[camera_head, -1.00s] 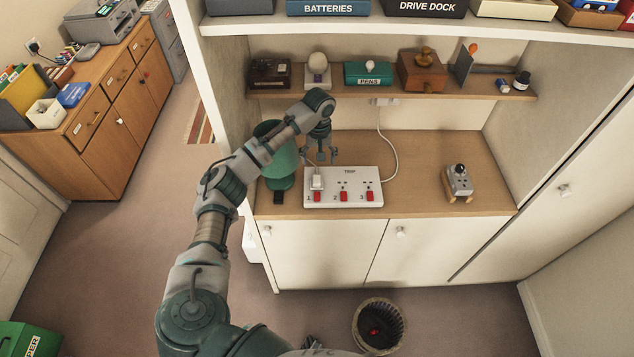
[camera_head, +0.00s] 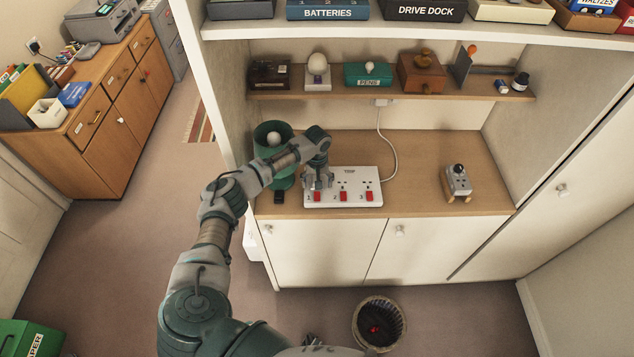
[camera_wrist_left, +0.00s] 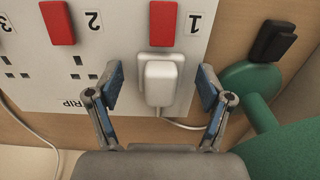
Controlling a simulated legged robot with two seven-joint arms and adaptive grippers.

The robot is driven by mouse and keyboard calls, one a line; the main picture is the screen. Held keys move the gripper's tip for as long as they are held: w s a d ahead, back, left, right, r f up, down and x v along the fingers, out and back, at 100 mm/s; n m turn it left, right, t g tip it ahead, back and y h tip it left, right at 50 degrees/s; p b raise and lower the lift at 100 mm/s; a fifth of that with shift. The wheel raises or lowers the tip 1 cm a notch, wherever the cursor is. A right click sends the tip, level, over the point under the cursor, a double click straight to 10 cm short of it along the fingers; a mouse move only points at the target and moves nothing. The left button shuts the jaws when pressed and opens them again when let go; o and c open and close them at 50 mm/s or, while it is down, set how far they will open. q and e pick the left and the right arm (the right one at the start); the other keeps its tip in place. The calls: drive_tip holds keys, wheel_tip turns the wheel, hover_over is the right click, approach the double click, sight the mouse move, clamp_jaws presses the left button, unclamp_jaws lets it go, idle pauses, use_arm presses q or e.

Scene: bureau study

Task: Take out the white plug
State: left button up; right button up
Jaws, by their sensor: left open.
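The white plug (camera_wrist_left: 161,82) sits in socket 1 of the white power strip (camera_head: 360,199), beside the red switch (camera_wrist_left: 162,24) marked 1. Its cord runs off to the right in the wrist view. My left gripper (camera_head: 318,183) is over the strip's left end; in the wrist view its open fingers (camera_wrist_left: 161,90) are on either side of the plug, with a gap on both sides. In the head view the gripper hides the plug.
A green lamp (camera_head: 272,135) stands close left of the strip, near a small black switch (camera_wrist_left: 273,41). A small device on wooden feet (camera_head: 458,182) stands at right. A shelf (camera_head: 390,96) with several items runs above. The desk between strip and device is clear.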

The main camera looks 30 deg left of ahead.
use_arm(q)
drive_tip(key=c, duration=1.3)
drive_tip(key=shift+o, duration=0.2)
drive_tip(key=shift+r, duration=0.1)
drive_tip(key=shift+a+r, duration=0.1)
drive_tip(key=shift+r, duration=0.4)
wheel_tip(320, 180, up, 3)
drive_tip(key=shift+f+b, duration=0.2)
drive_tip(key=shift+b, duration=0.15)
drive_tip(key=s+d+r+p, duration=0.2)
drive_tip(key=s+d, duration=0.2)
drive_tip(key=s, duration=0.2)
drive_tip(key=s+d+r+p, duration=0.2)
drive_tip(key=s+d+p, duration=0.1)
drive_tip(key=s, duration=0.4)
drive_tip(key=shift+s+d+r, duration=0.25)
drive_tip(key=shift+d, duration=0.65)
